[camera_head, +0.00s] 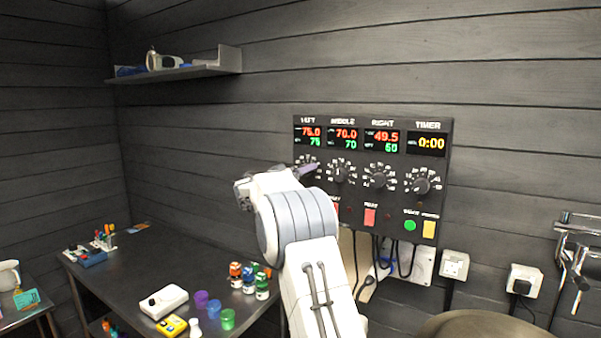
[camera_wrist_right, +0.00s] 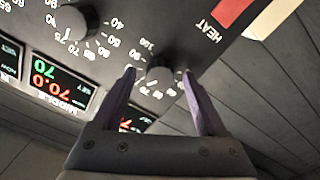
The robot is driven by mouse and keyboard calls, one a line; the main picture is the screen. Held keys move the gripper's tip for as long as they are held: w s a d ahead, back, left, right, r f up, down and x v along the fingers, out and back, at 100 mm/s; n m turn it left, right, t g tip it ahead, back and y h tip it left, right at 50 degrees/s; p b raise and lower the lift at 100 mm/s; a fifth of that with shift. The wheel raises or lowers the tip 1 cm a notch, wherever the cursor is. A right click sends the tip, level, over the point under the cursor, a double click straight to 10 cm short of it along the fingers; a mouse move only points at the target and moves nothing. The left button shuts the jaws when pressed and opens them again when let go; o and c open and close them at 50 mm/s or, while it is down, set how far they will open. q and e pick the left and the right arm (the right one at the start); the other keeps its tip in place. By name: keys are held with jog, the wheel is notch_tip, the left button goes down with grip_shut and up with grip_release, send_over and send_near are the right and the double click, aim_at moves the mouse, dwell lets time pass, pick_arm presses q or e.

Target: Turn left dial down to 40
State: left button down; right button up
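The control panel (camera_head: 372,216) has a LEFT display (camera_head: 308,137) reading 75.0 in red above 75 in green. The left dial (camera_wrist_right: 160,79), a dark round knob with a numbered scale, shows upside down in the right wrist view. In the head view it is mostly hidden behind my right arm. My right gripper (camera_wrist_right: 159,73) is open with its purple fingers on either side of this knob, with gaps visible. In the head view a purple finger of the right gripper (camera_head: 309,170) shows at the dial. My left gripper is not in view.
The middle dial (camera_head: 340,174), right dial (camera_head: 378,180) and timer dial (camera_head: 421,186) are to the right of the left dial. A red button (camera_head: 370,216) and a green one (camera_head: 410,225) sit below. A dark table (camera_head: 130,270) with small jars stands at left.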

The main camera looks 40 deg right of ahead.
jog(key=c, duration=1)
jog(key=shift+a, duration=0.2)
grip_shut()
jog(key=shift+d+n+b, duration=0.2)
jog(key=shift+n+b, duration=0.1)
jog(key=shift+n, duration=14.7)
